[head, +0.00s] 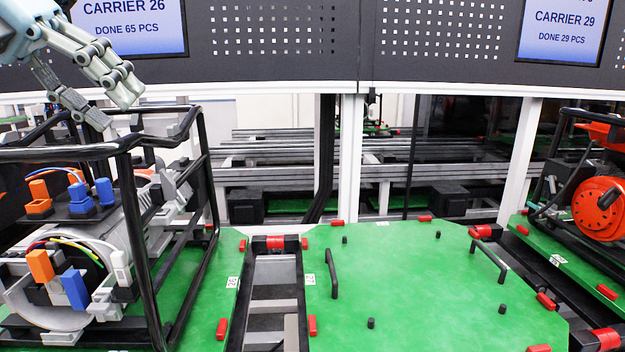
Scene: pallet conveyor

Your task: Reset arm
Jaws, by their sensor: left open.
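My left gripper (118,112) is at the upper left of the head view. Its grey fingers are spread apart, with nothing between them. It hangs above the black tube frame (122,146) of a generator on the left green pallet (208,285). I cannot tell whether the fingertips touch the frame's top bar. My right gripper is not in view.
An empty green pallet (400,290) with two black handles fills the middle. A conveyor gap (272,300) separates it from the left pallet. Another framed machine with a red round cover (598,208) stands at right. A dark perforated panel (440,40) with screens spans the top.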

